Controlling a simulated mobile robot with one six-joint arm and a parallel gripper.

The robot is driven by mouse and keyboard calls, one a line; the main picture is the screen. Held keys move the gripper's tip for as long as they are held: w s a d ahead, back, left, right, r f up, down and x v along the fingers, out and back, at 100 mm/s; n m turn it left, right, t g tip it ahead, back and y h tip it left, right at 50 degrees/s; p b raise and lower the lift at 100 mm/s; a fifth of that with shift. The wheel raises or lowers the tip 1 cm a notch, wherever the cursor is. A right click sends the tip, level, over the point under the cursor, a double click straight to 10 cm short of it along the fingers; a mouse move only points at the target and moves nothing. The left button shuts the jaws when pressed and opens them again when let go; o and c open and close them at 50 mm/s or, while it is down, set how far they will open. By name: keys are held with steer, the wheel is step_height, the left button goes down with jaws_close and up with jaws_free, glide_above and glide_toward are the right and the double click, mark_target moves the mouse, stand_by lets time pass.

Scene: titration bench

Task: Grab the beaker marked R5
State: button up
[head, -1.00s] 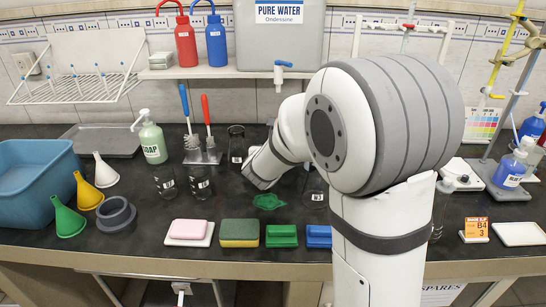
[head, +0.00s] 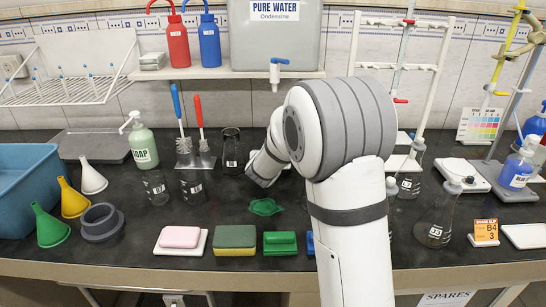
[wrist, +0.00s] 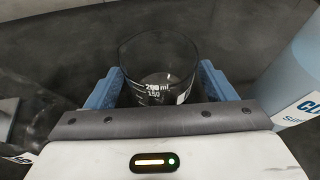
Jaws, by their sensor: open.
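In the wrist view a clear glass beaker (wrist: 158,75) with white volume marks, 200 ml and 150, stands between the two blue fingers of my gripper (wrist: 160,70). The fingers are apart, one on each side of the beaker. I cannot tell whether either touches it. A white label shows partly at its lower right, and its mark cannot be read. In the head view my arm hides the gripper and this beaker. Other labelled glass vessels stand left of my arm: a tall one (head: 231,152) and two low beakers (head: 157,188) (head: 193,187). Their marks are too small to read.
A blue bottle (wrist: 296,75) stands close right of the beaker in the wrist view; a clear labelled vessel (wrist: 22,115) is at left. Labelled flasks (head: 436,225) stand right of my arm. A green piece (head: 265,207) and sponges (head: 235,239) lie in front.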

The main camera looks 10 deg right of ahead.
steer(key=shift+c, duration=0.5)
steer(key=c, duration=1.1)
steer(key=shift+s+r, duration=0.15)
steer(key=shift+r, duration=0.85)
step_height(320, 180, up, 5)
steer(key=p, duration=0.2)
steer(key=s+a, duration=0.1)
steer(key=s, duration=0.5)
steer(key=s+a, duration=0.1)
steer(key=s, duration=0.5)
steer(key=s+a, duration=0.2)
steer(key=s, duration=0.5)
steer(key=shift+s+b, duration=0.1)
steer(key=shift+b, duration=0.2)
